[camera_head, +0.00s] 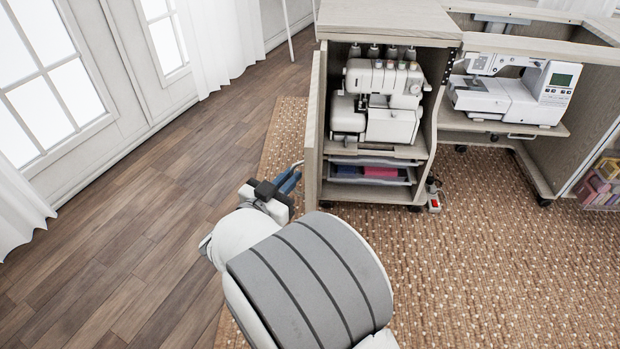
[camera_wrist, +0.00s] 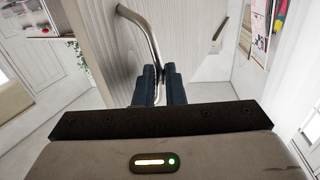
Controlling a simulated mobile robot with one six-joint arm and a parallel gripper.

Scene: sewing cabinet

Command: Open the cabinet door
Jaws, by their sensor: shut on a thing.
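The sewing cabinet (camera_head: 391,20) stands right of centre in the head view. Its door (camera_head: 314,118) is swung open at the cabinet's left side and shows nearly edge-on. The inside of the cabinet is exposed. My gripper (camera_head: 290,179) is at the outer face of the door, low down. In the wrist view my gripper (camera_wrist: 159,84) has its blue fingers closed together on the curved metal handle (camera_wrist: 142,24). The handle is fixed to the pale wooden door panel (camera_wrist: 100,45).
A serger (camera_head: 382,98) sits on the cabinet shelf above a drawer (camera_head: 368,172). A sewing machine (camera_head: 515,90) stands on the right-hand shelf. A woven rug (camera_head: 450,260) lies under the cabinet. Bare wooden floor (camera_head: 150,210) is clear at the left.

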